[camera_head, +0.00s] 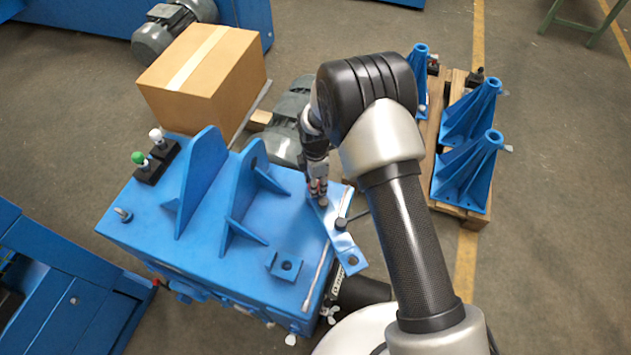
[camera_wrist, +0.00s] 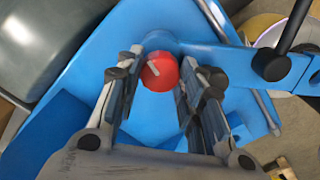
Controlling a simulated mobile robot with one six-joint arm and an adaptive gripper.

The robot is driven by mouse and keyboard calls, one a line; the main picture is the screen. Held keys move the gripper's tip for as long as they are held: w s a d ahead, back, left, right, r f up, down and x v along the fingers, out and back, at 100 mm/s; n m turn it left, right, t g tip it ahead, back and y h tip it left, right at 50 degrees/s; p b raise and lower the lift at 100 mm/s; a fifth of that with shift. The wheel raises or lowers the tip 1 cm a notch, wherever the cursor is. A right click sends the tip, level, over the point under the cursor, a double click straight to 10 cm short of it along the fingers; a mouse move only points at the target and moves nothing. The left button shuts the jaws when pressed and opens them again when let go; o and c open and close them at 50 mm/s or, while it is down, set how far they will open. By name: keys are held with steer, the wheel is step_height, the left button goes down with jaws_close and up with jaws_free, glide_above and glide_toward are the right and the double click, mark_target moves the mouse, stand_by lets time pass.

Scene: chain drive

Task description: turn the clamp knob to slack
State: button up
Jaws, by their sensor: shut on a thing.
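The clamp knob (camera_wrist: 160,73) is red with a short pale mark on its face, and shows in the wrist view between my fingertips. My gripper (camera_wrist: 163,62) is shut on it, one finger on each side. In the head view my gripper (camera_head: 318,191) points down at the right end of the blue machine top, and the fingers hide most of the knob there. The knob sits at one end of a blue bar (camera_wrist: 222,56). The mark's meaning, slack or tight, cannot be told.
A black lever (camera_wrist: 297,25) rises from the bar beside my right finger. The blue machine (camera_head: 180,250) carries upright brackets (camera_head: 205,170). A cardboard box (camera_head: 200,80) stands behind. A pallet with blue brackets (camera_head: 465,170) is at right.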

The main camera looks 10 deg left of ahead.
steer(key=shift+n, duration=0.5)
steer(key=o, duration=0.8)
step_height(320, 180, up, 12)
stand_by(0.3)
steer(key=shift+r, duration=0.1)
stand_by(0.4)
